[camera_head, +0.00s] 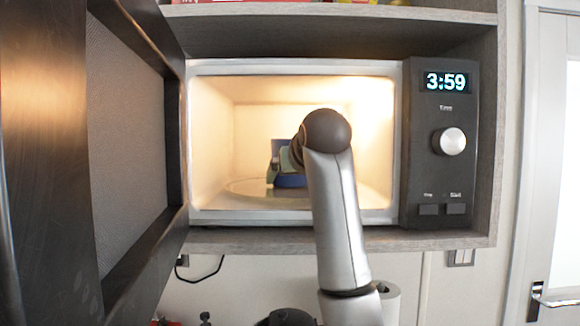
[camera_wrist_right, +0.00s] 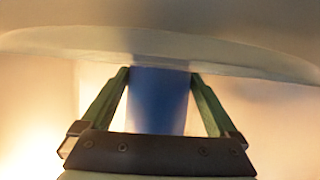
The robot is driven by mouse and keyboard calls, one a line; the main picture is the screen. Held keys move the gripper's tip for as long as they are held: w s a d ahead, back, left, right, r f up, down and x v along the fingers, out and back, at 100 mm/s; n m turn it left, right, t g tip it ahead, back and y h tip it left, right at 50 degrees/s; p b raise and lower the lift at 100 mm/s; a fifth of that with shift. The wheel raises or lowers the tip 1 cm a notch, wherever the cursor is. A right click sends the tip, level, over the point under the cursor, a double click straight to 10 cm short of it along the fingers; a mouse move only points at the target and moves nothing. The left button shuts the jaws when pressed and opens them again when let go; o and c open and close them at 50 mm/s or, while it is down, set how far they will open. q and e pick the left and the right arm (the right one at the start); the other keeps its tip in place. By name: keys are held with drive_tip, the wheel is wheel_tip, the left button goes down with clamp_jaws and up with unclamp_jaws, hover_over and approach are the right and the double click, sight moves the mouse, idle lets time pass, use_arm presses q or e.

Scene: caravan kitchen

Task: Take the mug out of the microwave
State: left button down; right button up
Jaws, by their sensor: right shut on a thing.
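The microwave (camera_head: 293,68) is open and lit inside, its door (camera_head: 125,150) swung out to the left. A blue mug (camera_head: 291,181) is inside the cavity, at the glass turntable (camera_head: 245,188); my right arm hides part of it. My right gripper (camera_head: 284,160) reaches into the cavity and is mostly hidden behind its own wrist. In the right wrist view, the two green fingers of the gripper (camera_wrist_right: 161,75) stand on either side of the blue mug (camera_wrist_right: 158,100) and are shut on it. Whether the mug touches the turntable is unclear. My left gripper is not in view.
The microwave sits in a grey wooden shelf niche (camera_head: 340,240). Its control panel (camera_head: 440,150) with a knob and a 3:59 display is to the right. The open door bounds the left side. A paper roll (camera_head: 390,300) is below the shelf.

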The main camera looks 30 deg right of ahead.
drive_tip(key=shift+r, duration=0.1)
drive_tip(key=c, duration=0.8)
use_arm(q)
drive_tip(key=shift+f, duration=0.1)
use_arm(e)
drive_tip(key=shift+s+r, duration=0.15)
